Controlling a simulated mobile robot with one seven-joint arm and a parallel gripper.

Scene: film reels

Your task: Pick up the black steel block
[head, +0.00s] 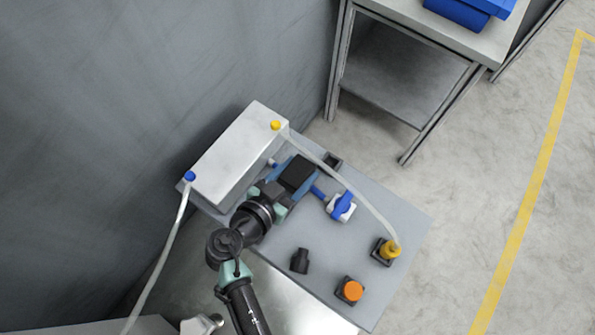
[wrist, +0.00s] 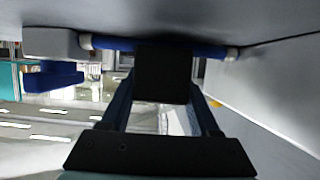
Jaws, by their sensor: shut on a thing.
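The black steel block (head: 297,173) is a dark square-faced block above the grey table in the head view. My gripper (head: 291,180) is shut on it, with its blue fingers on either side. In the wrist view the block (wrist: 163,74) sits between the tips of my gripper (wrist: 163,92), its dark face toward the camera. Whether its underside touches the table is hidden.
A white box (head: 235,152) stands behind the gripper, with pale hoses at its yellow and blue fittings. A blue-handled valve (head: 341,207) is close right of the block. An orange button (head: 352,290), a black fitting (head: 300,261) and a yellow connector (head: 389,250) stand nearer the front.

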